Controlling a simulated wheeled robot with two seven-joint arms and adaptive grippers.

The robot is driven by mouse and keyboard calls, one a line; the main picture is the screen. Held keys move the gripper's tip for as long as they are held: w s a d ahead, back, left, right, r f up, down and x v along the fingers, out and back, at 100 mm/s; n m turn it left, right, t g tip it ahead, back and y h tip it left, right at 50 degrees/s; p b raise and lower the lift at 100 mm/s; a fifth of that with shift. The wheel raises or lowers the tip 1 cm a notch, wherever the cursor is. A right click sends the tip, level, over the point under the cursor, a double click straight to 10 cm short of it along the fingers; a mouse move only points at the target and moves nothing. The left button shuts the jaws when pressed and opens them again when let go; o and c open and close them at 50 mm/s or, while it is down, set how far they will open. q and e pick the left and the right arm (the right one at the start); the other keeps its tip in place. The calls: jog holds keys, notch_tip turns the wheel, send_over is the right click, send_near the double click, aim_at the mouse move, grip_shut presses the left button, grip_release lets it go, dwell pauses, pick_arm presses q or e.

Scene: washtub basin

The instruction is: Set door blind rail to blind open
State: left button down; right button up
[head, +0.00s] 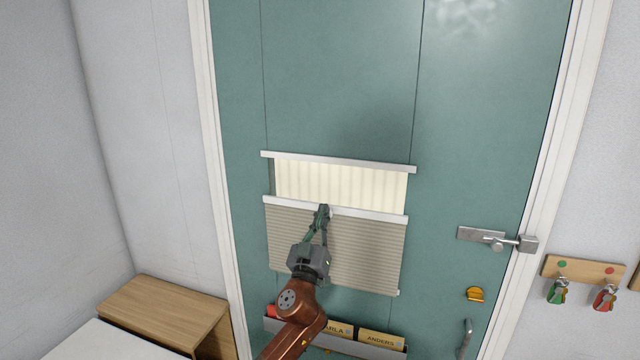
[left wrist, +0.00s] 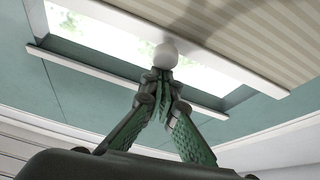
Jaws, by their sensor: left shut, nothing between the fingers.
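The blind rail (head: 365,213) is a white bar across the teal door (head: 330,70), with the pleated beige blind (head: 365,255) hanging below it. Above the rail is a bright strip of window (head: 340,184), topped by a fixed white rail (head: 340,161). My left gripper (head: 321,210) is at the rail's middle, fingers shut and empty. The left wrist view shows the rail (left wrist: 225,65) slanting across and a round white knob (left wrist: 165,55) on it. The fingertips (left wrist: 164,78) are right at the knob; whether they touch it is unclear. My right gripper is not in view.
A holder with name-labelled folders (head: 380,338) is on the door below the blind, partly behind my arm. A metal latch (head: 490,237) and a handle (head: 465,335) are at right. A wooden cabinet (head: 165,305) stands lower left.

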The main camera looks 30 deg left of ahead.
pick_arm(q)
notch_tip(320, 180, down, 26)
jog(key=b, duration=1.6)
jog(key=shift+b, duration=0.3)
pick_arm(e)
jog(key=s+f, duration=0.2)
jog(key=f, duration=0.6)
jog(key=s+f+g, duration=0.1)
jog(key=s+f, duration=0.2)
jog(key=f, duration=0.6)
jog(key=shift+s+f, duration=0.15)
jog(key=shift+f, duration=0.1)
pick_arm(q)
jog(key=shift+f, duration=0.15)
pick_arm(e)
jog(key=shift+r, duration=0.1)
pick_arm(q)
notch_tip(320, 180, up, 5)
jog(key=s+p, duration=0.1)
jog(key=p, duration=0.3)
jog(key=v, duration=1)
jog(key=shift+a+f, duration=0.2)
jog(key=shift+f, duration=0.1)
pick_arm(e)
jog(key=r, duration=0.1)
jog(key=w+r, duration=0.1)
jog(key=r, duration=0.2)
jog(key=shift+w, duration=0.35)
pick_arm(q)
jog(key=shift+w, duration=0.15)
